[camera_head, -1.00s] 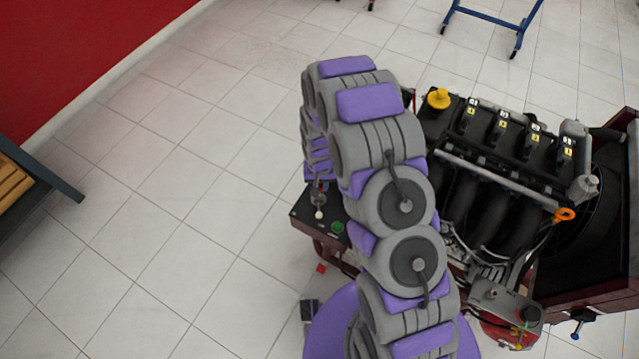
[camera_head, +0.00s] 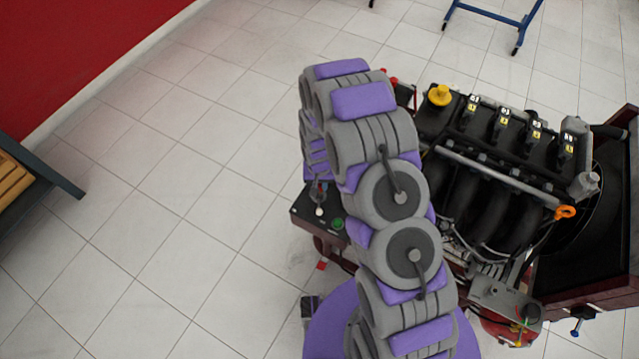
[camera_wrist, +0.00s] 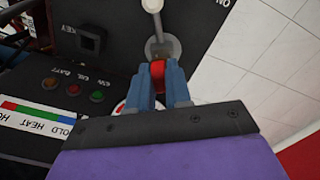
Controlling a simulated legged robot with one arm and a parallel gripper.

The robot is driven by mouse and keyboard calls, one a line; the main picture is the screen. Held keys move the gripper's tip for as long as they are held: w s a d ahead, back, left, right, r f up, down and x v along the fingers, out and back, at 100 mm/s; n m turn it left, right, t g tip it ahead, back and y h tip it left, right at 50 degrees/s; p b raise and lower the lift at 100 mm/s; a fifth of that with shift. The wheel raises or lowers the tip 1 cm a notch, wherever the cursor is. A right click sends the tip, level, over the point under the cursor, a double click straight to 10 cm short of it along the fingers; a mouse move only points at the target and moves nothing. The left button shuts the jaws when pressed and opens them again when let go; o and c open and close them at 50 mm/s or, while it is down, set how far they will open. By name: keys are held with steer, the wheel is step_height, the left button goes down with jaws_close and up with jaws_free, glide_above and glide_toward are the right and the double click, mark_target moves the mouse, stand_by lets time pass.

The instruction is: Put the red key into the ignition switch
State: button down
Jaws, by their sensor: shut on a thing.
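In the wrist view, my gripper (camera_wrist: 160,90) has its blue fingers shut on the red key (camera_wrist: 158,72), of which only a small red part shows between them. The rest of the key is hidden. The fingers are over the dark control panel, just below a grey round mount with a pale lever. The ignition switch (camera_wrist: 90,40), a dark square socket beside the printed word KEY, is up and left of the fingertips, apart from the key. In the head view, my arm hides most of the gripper, close to the panel (camera_head: 300,211).
Several small coloured lamps (camera_wrist: 73,89) sit on the panel left of the fingers. The pale lever (camera_wrist: 153,8) rises directly beyond the fingertips. The engine (camera_head: 490,165) stands right of my arm in the head view. Tiled floor left of the panel is clear.

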steer(key=shift+a+f, duration=0.2)
steer(key=shift+f, duration=0.45)
stand_by(0.3)
steer(key=c, duration=0.7)
jaws_free()
steer(key=shift+o, duration=0.2)
steer(key=shift+r, duration=0.1)
steer(key=shift+r+p, duration=0.7)
steer(key=shift+r, duration=0.7)
steer(key=shift+r, duration=0.15)
steer(key=shift+r+p, duration=0.8)
steer(key=shift+r, duration=1.5)
steer(key=shift+r, duration=0.1)
